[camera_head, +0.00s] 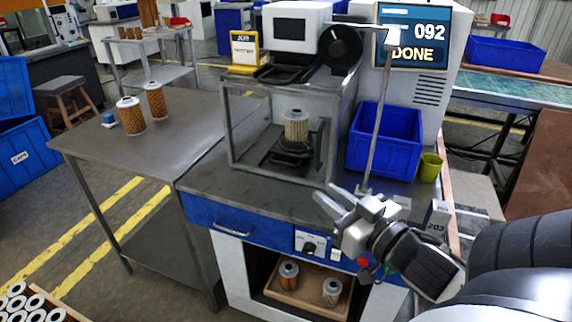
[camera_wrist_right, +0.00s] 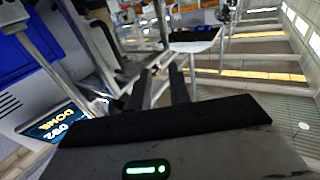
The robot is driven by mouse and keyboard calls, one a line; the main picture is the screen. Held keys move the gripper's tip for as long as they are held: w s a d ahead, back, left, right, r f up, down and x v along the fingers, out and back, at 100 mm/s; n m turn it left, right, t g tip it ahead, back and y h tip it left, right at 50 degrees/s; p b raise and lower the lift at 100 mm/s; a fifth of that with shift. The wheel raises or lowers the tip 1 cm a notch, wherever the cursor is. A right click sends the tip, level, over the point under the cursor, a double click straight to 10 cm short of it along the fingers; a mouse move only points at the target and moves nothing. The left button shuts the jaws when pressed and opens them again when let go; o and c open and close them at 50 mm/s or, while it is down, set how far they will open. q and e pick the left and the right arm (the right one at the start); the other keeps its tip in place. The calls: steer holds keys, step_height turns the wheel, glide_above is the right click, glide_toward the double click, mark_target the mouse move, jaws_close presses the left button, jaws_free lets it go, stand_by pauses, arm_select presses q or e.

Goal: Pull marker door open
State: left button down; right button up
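The marker (camera_head: 290,30) stands on the workbench, above a grey-framed enclosure with a see-through front door (camera_head: 229,130). The door's frame appears to lie flat across the enclosure's front, but its clear panel makes this hard to be sure of. A filter cartridge (camera_head: 296,124) stands upright on a dark fixture inside. My right gripper (camera_head: 325,191) is in front of the enclosure's lower right corner, apart from the door as far as I can tell. Its two fingers are spread, with nothing between them; they also show apart in the wrist view (camera_wrist_right: 158,88). My left gripper is out of view.
Two orange cartridges stand on the left table (camera_head: 190,125). A tray (camera_head: 300,308) with two cartridges sits below the bench.

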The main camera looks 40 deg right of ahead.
steer(key=shift+s+a, duration=0.1)
steer(key=shift+s, duration=1.1)
